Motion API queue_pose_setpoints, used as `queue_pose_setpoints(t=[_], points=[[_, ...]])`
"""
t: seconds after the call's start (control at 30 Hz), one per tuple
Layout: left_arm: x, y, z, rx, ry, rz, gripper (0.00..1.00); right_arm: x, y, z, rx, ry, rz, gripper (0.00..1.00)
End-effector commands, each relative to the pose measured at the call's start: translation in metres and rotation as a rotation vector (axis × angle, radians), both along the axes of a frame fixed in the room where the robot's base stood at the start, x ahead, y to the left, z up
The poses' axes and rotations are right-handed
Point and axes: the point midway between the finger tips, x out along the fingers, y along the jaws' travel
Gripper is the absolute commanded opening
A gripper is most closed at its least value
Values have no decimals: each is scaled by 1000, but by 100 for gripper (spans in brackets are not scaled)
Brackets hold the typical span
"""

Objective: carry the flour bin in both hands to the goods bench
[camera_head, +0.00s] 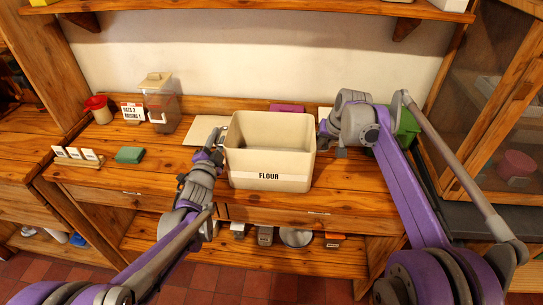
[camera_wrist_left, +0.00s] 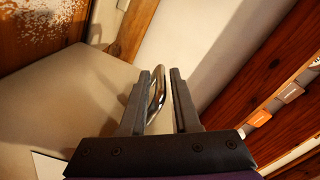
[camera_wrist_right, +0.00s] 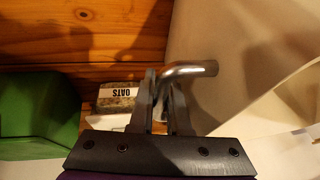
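The flour bin (camera_head: 268,160) is a cream, open-topped box with a FLOUR label on its front. It stands upright on the wooden bench (camera_head: 335,195), near the front edge. My left gripper (camera_head: 218,140) is at the bin's left side; in the left wrist view its fingers (camera_wrist_left: 163,95) are apart, with the metal handle (camera_wrist_left: 157,88) between them, closer to one finger. My right gripper (camera_head: 325,132) is at the bin's right side; in the right wrist view its fingers (camera_wrist_right: 162,95) are close together on the other metal handle (camera_wrist_right: 190,69). I cannot tell which bench is the goods bench.
A green container (camera_head: 407,128) is behind my right arm. A glass-fronted cabinet (camera_head: 500,90) stands at right. Small goods lie on the shelf below.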

Motion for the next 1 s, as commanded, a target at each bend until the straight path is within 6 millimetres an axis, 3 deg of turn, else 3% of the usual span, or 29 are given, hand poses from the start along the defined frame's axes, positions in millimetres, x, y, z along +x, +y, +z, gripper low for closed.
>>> queue_pose_setpoints(t=[0.03, 0.1, 0.13, 1.0], points=[[0, 0, 0, 0, -1, 0, 14, 0, 0, 0, 0, 0, 0, 0], [0, 0, 1, 0, -1, 0, 1, 0, 0, 0, 0, 0, 0, 0], [0, 0, 1, -1, -1, 0, 0, 0, 0, 0, 0, 0, 0, 0], [0, 1, 1, -2, -1, 1, 0, 0, -2, 0, -2, -2, -2, 0]])
